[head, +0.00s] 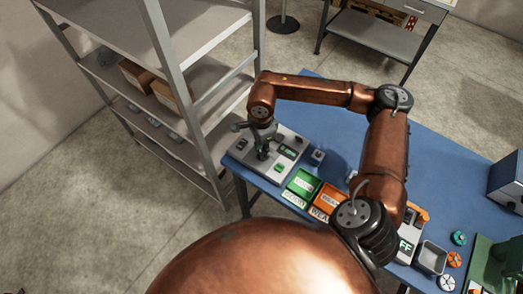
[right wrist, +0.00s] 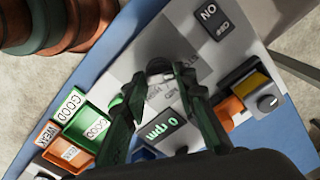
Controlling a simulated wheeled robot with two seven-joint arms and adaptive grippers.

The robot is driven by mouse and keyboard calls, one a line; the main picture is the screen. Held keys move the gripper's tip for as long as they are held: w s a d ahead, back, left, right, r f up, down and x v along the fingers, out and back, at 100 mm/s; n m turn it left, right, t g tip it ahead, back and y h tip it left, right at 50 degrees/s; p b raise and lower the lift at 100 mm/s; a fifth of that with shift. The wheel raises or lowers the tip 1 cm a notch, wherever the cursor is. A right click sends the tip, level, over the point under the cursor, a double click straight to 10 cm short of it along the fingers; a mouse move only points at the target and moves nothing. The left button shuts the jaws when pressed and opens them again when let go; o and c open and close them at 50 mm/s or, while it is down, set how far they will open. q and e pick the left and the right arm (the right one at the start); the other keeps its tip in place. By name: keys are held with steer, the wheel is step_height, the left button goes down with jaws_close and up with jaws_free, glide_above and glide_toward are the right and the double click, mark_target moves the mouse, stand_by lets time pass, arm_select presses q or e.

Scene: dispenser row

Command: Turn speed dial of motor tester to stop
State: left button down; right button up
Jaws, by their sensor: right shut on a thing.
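The motor tester is a light grey box (head: 243,151) on the blue table's far left end. In the right wrist view its panel (right wrist: 195,62) shows a green display (right wrist: 160,134) reading 0 rpm and a dark ON/OFF switch (right wrist: 216,27). My right gripper (head: 262,150) points down over the tester. In the right wrist view its two green fingers (right wrist: 160,72) are shut on the black speed dial (right wrist: 158,65), with one finger on each side. The dial's pointer is not readable. My left gripper is not in view.
Green (head: 302,184) and orange (head: 328,197) labelled trays stand along the table's near edge, right of the tester. A grey shelf rack (head: 170,60) stands left of the table. A grey bin (head: 432,258) and several round parts lie farther right.

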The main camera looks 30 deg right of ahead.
steer(key=shift+f, duration=0.1)
steer(key=o, duration=1.1)
step_height(320, 180, up, 12)
steer(key=shift+r, duration=0.1)
stand_by(0.4)
